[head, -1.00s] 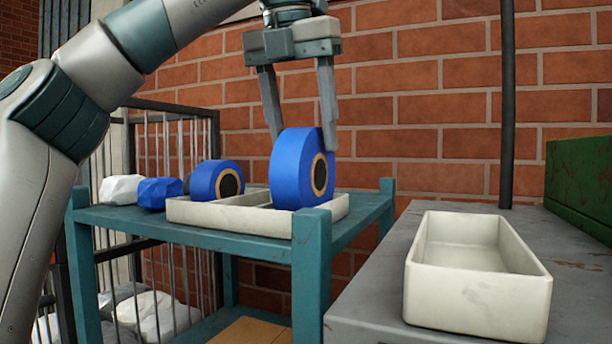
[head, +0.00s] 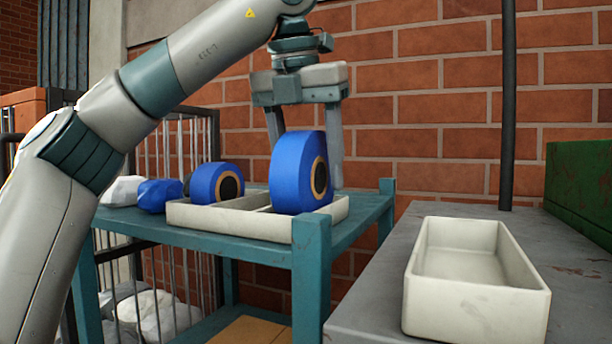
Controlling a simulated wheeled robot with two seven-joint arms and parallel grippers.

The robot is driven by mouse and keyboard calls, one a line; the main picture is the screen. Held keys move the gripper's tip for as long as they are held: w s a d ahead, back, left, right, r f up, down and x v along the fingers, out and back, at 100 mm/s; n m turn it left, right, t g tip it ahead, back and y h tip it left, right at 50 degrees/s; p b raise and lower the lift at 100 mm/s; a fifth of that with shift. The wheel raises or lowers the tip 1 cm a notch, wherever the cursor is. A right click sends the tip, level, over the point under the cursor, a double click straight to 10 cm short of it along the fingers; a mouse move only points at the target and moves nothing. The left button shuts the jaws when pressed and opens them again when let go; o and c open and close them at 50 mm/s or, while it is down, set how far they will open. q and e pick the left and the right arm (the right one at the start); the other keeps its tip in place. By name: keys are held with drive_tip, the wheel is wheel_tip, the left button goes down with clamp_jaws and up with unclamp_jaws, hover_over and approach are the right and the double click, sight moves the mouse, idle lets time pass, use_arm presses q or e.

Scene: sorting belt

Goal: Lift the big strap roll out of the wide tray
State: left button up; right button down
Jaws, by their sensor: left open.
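The big strap roll (head: 292,175) is blue with a tan core and stands upright in the right part of the wide tray (head: 222,220). The tray is off-white, divided, and sits on a teal rack. A smaller blue roll (head: 212,183) stands in the tray's left part. My left gripper (head: 306,160) is open above the big roll, pointing down. One finger is partly hidden behind the roll's upper left, the other shows past its right side. I cannot tell whether the fingers touch it. My right gripper is not in view.
An empty off-white bin (head: 478,283) stands on a grey surface (head: 375,300) at the right. A green box (head: 580,185) is behind it, near a dark vertical pole (head: 507,110). Blue and white lumps (head: 160,194) lie left of the tray. A brick wall closes the back.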

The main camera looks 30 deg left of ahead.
sight(309, 139)
use_arm(q)
drive_tip(key=shift+c, duration=0.3)
clamp_jaws()
drive_tip(key=shift+r, duration=0.15)
drive_tip(key=shift+r, duration=0.45)
wheel_tip(309, 139, up, 3)
drive_tip(key=shift+b, duration=0.35)
drive_tip(key=s+d+r, duration=0.4)
drive_tip(key=d+r, duration=0.3)
drive_tip(key=d, duration=0.4)
drive_tip(key=shift+s+b, duration=0.15)
drive_tip(key=shift+b, duration=0.25)
